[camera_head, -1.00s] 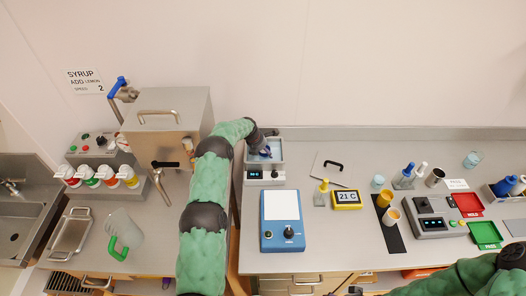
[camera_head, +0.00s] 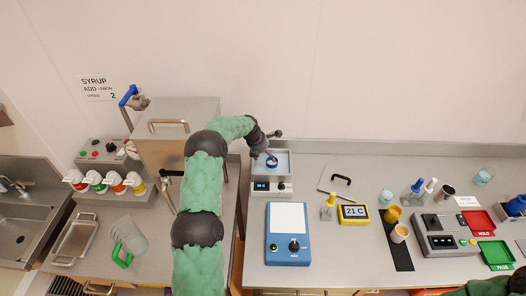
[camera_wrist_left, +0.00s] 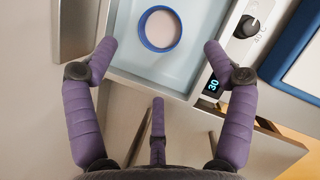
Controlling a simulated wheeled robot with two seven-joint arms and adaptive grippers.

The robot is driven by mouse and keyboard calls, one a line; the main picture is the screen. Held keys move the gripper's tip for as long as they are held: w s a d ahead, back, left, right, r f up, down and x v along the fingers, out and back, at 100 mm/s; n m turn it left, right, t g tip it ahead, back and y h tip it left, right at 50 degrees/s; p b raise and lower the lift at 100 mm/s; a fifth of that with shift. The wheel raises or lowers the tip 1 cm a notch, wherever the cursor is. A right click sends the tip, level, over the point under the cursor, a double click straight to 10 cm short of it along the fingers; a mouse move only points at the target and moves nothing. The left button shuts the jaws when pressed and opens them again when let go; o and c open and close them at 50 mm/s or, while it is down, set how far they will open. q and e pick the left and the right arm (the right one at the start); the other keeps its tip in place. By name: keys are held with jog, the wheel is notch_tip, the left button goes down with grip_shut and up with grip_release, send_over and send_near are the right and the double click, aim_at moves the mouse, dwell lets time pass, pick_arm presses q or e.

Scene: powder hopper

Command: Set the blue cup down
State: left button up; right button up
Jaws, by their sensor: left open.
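The blue cup (camera_head: 271,163) stands upright in the pale basin of a grey water bath (camera_head: 257,187). In the left wrist view the cup (camera_wrist_left: 145,40) is seen from above as a blue rim around a pale pinkish inside. My left gripper (camera_head: 268,150) is just above and beside the cup in the head view. In the left wrist view its purple fingers (camera_wrist_left: 160,50) are spread wide, with the cup ahead between their tips and clear of both. My right gripper is out of view.
A blue scale (camera_head: 287,252) stands in front of the bath. A steel tank (camera_head: 200,112) and syrup dispensers (camera_head: 108,187) are to the left.

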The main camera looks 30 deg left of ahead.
pick_arm(q)
jog(key=shift+v, duration=1.6)
